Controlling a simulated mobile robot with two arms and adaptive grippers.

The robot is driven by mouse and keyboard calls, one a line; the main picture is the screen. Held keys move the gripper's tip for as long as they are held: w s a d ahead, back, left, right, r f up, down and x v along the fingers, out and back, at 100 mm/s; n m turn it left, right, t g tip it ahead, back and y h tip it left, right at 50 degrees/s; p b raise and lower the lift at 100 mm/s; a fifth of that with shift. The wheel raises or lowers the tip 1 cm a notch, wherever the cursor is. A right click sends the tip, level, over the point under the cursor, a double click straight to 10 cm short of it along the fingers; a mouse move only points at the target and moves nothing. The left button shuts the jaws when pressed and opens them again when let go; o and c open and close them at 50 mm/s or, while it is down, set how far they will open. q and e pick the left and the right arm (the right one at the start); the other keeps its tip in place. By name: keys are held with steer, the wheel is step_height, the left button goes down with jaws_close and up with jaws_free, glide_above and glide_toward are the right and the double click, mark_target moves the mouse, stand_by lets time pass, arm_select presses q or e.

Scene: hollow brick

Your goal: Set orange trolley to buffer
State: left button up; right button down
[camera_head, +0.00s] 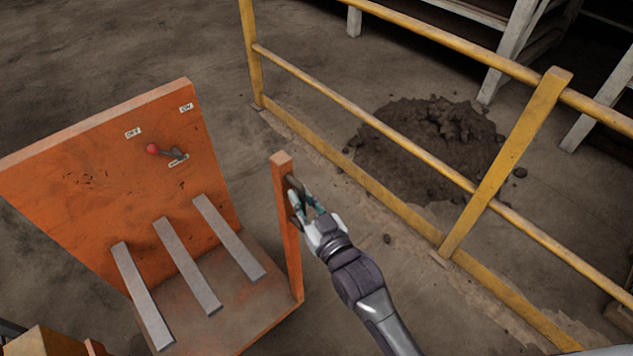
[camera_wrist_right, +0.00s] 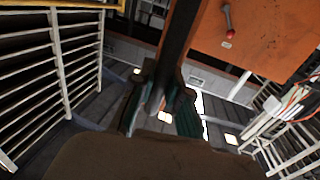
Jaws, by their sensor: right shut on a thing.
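The orange trolley (camera_head: 105,190) stands at the left in the head view. It has an upright back panel with a red-knobbed lever (camera_head: 165,152) between OFF and ON labels, and several grey bars over its base. An orange post (camera_head: 286,220) rises at its right corner. My right gripper (camera_head: 299,205) is shut at the post's upper part, on a dark handle (camera_head: 293,186). In the right wrist view the fingers (camera_wrist_right: 160,115) close around a dark upright bar, and the trolley panel (camera_wrist_right: 260,40) shows at upper right. My left gripper is not in view.
A yellow railing (camera_head: 505,165) runs diagonally right of the trolley, close to my right arm. A heap of dark dirt (camera_head: 430,145) lies behind it. White-legged racks (camera_head: 510,45) stand at the upper right. The floor behind the trolley (camera_head: 80,60) is clear.

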steer(key=shift+s+a, duration=0.25)
steer(key=shift+a, duration=0.05)
steer(key=c, duration=1.1)
jaws_free()
steer(key=shift+s+a, duration=0.1)
steer(key=shift+a, duration=0.05)
steer(key=shift+c, duration=0.2)
steer(key=shift+s+d+f, duration=0.1)
steer(key=shift+s+d, duration=0.05)
steer(key=shift+d, duration=0.05)
steer(key=v, duration=1.1)
steer(key=shift+s, duration=0.3)
